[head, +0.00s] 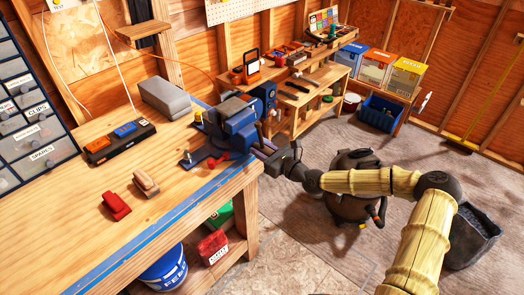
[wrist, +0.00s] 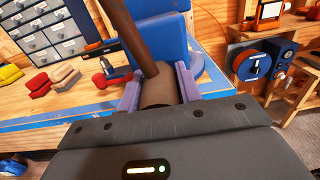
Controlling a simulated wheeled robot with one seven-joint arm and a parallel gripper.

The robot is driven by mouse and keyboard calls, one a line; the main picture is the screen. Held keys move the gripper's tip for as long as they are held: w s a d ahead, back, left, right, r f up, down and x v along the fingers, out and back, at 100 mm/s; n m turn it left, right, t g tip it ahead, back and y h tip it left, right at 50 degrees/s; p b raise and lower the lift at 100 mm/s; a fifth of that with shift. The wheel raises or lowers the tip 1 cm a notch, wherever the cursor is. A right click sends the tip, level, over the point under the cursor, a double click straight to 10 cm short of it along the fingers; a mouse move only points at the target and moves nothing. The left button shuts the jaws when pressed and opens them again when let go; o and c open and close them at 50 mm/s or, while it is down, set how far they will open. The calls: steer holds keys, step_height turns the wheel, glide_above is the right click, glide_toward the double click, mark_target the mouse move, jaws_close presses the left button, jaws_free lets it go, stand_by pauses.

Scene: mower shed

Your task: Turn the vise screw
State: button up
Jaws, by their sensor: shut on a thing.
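The blue vise (head: 238,128) is mounted at the bench's right edge in the head view. Its blue body (wrist: 168,35) fills the upper middle of the wrist view. My gripper (head: 264,149) is at the vise's front, over the bench edge. In the wrist view its two lavender fingers stand on either side of the brown round head of the vise screw (wrist: 158,92) and are shut on it. The dark handle bar (wrist: 136,38) rises from that head, tilted up to the left. The screw's shaft behind the head is hidden.
The workbench (head: 60,235) holds a red block (head: 116,206), a tan block (head: 146,183) and a grey box (head: 165,98). A dark round vessel (head: 355,190) stands on the floor near my arm. A low shelf with several boxes stands behind.

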steer(key=n+b, duration=0.4)
steer(key=n, duration=0.1)
steer(key=shift+f, duration=0.2)
steer(key=n+b, duration=0.3)
steer(key=n, duration=0.2)
steer(key=shift+n, duration=0.3)
steer(key=n+b, duration=0.3)
steer(key=n, duration=0.2)
steer(key=shift+s+r, duration=0.1)
steer(key=n+b, duration=0.2)
steer(key=n, duration=0.3)
steer(key=n+b, duration=0.1)
steer(key=n, duration=0.3)
steer(key=shift+n+b, duration=0.3)
steer(key=shift+b, duration=0.05)
steer(key=n+b, duration=0.2)
steer(key=n, duration=0.3)
steer(key=n+b, duration=0.3)
steer(key=n, duration=0.2)
steer(key=shift+n, duration=0.3)
steer(key=shift+n+b, duration=1.2)
steer(key=shift+n, duration=0.7)
steer(key=shift+d+n+b, duration=0.1)
steer(key=shift+n+b, duration=0.55)
steer(key=shift+n, duration=0.15)
